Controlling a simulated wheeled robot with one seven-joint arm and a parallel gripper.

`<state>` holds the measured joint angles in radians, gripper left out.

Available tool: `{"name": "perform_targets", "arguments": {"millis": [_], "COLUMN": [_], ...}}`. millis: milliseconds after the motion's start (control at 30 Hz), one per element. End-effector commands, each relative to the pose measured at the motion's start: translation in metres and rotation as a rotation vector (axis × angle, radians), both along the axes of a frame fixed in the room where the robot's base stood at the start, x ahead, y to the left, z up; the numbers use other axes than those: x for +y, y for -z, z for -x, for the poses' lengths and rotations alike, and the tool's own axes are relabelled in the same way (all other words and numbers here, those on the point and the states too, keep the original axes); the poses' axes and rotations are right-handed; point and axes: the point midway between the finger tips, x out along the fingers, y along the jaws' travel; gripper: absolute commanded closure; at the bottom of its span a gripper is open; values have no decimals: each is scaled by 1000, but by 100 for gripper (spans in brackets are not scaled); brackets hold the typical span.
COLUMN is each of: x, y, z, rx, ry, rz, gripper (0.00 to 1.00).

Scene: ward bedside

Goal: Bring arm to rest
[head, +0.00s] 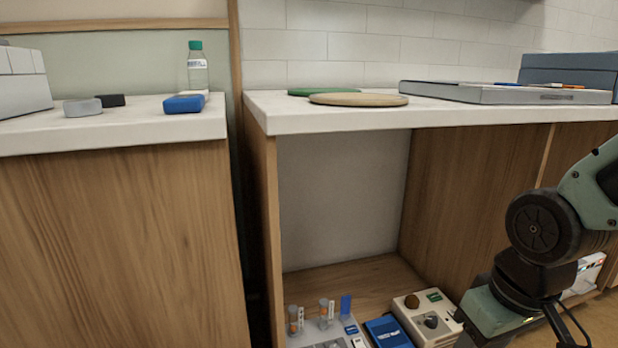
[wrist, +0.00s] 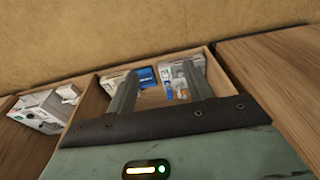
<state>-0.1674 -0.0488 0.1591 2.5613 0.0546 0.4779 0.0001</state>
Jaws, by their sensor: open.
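My arm (head: 540,225) is bent down at the right of the head view, in front of the wooden cabinet. Its fingertips are out of that frame. In the wrist view my gripper (wrist: 159,67) is open, its two fingers apart with nothing held between them. Past the fingers lies the low cabinet shelf with a blue box (wrist: 147,77), a pale device (wrist: 113,83) on the left and a tray of small items (wrist: 180,72) on the right. I cannot tell how far the fingertips are from these things.
In the head view, the counter (head: 262,118) carries a green disc (head: 310,92), a tan disc (head: 358,99) and a grey flat case (head: 480,93). The left counter (head: 130,136) holds a bottle (head: 197,75) and a blue block (head: 184,104). A wooden side panel (head: 262,215) edges the open bay.

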Motion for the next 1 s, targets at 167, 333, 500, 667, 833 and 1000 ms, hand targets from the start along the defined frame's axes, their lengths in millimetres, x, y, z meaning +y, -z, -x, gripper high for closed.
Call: {"name": "perform_targets", "arguments": {"millis": [167, 333, 500, 667, 833, 1000], "x": [48, 85, 89, 89, 89, 89], "y": [-7, -14, -49, -82, -130, -186], "z": [39, 87, 95, 94, 94, 94], "rx": [51, 102, 114, 114, 113, 113], "ry": [-183, -368, -391, -390, -389, -388], "rz": [10, 36, 40, 40, 40, 40], "gripper": [48, 48, 48, 48, 48, 48]}}
